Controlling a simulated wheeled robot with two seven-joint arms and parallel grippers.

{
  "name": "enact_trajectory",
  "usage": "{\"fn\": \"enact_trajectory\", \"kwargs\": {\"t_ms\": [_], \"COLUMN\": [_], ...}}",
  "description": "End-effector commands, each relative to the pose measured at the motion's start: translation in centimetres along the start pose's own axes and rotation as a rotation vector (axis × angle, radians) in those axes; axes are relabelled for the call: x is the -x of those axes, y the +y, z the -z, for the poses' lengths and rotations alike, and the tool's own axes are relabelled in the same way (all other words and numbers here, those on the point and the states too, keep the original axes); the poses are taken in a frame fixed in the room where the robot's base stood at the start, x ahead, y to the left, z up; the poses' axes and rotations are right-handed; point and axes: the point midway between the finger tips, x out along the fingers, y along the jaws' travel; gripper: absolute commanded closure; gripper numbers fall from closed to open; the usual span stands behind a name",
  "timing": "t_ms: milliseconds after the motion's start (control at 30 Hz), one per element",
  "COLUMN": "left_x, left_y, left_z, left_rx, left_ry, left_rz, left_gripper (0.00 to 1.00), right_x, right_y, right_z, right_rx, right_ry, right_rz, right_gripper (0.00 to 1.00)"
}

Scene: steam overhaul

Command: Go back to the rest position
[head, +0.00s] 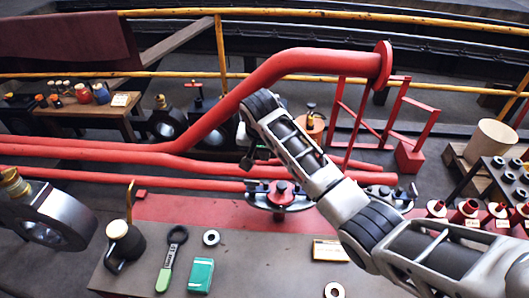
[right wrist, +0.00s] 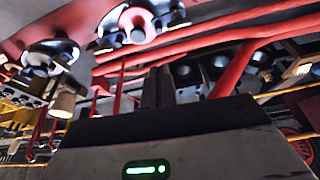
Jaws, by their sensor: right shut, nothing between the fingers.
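My right arm comes in from the lower right of the head view and reaches up to the middle, in front of the red pipes (head: 190,160). Its gripper (head: 254,156) is small and dark at the far end of the arm, partly hidden by the wrist. In the right wrist view the two dark fingers (right wrist: 158,88) stand together above the gripper body, shut with nothing between them. My left gripper is not in view.
A grey bench (head: 235,260) holds a green-handled wrench (head: 168,262), a green box (head: 201,275), an oil can (head: 124,243) and metal rings. A red flanged pipe (head: 310,62) rises behind my right arm. Several red parts (head: 466,211) stand at right. A steel rod end (head: 55,218) is at left.

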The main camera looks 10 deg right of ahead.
Motion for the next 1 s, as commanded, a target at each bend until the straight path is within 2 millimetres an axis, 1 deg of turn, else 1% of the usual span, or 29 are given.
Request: {"fn": "enact_trajectory", "kwargs": {"t_ms": [233,267,367,467,500,567,600,667,700,767,800,867,900,1000], "left_x": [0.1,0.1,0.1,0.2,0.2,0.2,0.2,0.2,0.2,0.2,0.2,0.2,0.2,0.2], "left_y": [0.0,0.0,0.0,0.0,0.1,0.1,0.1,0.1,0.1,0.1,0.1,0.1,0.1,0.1], "left_z": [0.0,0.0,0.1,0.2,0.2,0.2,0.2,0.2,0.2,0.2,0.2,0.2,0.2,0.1], "left_rx": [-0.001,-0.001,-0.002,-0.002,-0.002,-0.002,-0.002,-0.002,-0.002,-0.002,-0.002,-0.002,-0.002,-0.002], "left_ry": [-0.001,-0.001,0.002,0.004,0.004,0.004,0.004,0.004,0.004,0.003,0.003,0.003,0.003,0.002], "left_rz": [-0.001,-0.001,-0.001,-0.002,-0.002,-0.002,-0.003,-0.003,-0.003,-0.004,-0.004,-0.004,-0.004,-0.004], "left_gripper": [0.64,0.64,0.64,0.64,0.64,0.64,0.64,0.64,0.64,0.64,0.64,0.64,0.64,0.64], "right_x": [-0.1,-0.3,-1.8,-4.3,-5.3,-6.7,-7.4,-8.2,-8.5,-8.8,-8.8,-8.5,-8.1,-6.8], "right_y": [0.0,0.0,0.2,0.7,1.0,1.5,1.9,2.7,3.3,4.3,5.0,6.2,7.0,8.9], "right_z": [-0.1,-0.3,-1.8,-4.7,-6.2,-8.5,-10.0,-12.2,-13.7,-15.9,-17.4,-19.4,-20.6,-23.4], "right_rx": [0.002,0.005,0.034,0.089,0.115,0.157,0.182,0.22,0.244,0.279,0.301,0.335,0.358,0.41], "right_ry": [0.0,0.0,0.004,0.023,0.036,0.065,0.088,0.125,0.152,0.195,0.224,0.273,0.306,0.388], "right_rz": [0.002,0.005,0.036,0.099,0.13,0.18,0.211,0.253,0.277,0.31,0.329,0.352,0.365,0.385], "right_gripper": [1.0,1.0,1.0,1.0,1.0,1.0,1.0,1.0,1.0,1.0,1.0,1.0,1.0,1.0]}}
